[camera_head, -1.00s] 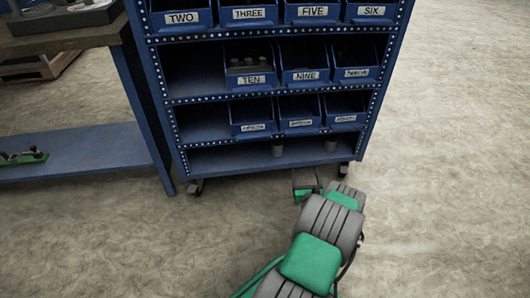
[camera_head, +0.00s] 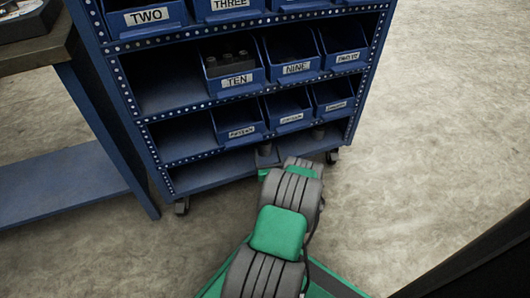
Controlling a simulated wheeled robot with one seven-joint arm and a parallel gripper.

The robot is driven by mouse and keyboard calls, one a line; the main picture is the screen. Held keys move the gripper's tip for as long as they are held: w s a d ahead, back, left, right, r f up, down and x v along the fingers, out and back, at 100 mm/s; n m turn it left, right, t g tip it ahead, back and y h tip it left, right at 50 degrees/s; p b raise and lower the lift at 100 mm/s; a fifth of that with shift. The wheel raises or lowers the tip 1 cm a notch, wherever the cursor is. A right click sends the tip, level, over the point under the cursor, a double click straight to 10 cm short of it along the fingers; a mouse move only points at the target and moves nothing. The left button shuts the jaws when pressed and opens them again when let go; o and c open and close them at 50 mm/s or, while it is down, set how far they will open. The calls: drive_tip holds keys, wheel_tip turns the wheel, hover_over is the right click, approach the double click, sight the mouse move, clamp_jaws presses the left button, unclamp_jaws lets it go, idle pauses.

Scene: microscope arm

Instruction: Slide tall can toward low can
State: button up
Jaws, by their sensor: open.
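Two small grey cans stand apart on the bottom shelf (camera_head: 215,175) of the blue rack. The left can (camera_head: 265,149) is partly hidden by my gripper, and the right can (camera_head: 319,132) stands further right. They are too small to tell surely which is the tall one and which the low one. My gripper (camera_head: 267,160) is at the front of the bottom shelf, right at the left can. It is open. The arm hides most of the fingers, so I cannot tell whether they touch the can or are around it.
Labelled blue bins such as TEN (camera_head: 235,83) fill the shelves above, leaving little height over the bottom shelf. A workbench (camera_head: 50,205) with a lower shelf stands at the left. The floor (camera_head: 430,130) at the right is clear.

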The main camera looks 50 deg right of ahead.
sight(266, 146)
drive_tip(key=shift+w, duration=0.1)
drive_tip(key=shift+w+d, duration=0.2)
drive_tip(key=shift+w, duration=0.05)
drive_tip(key=b+x, duration=0.3)
drive_tip(key=x, duration=0.3)
drive_tip(key=shift+w+d+f, duration=0.1)
drive_tip(key=shift+d, duration=0.05)
drive_tip(key=shift+w+d, duration=0.2)
drive_tip(key=shift+d, duration=0.05)
drive_tip(key=shift+c, duration=0.5)
drive_tip(key=c, duration=1.5)
drive_tip(key=shift+c, duration=0.2)
drive_tip(key=shift+w+d, duration=0.1)
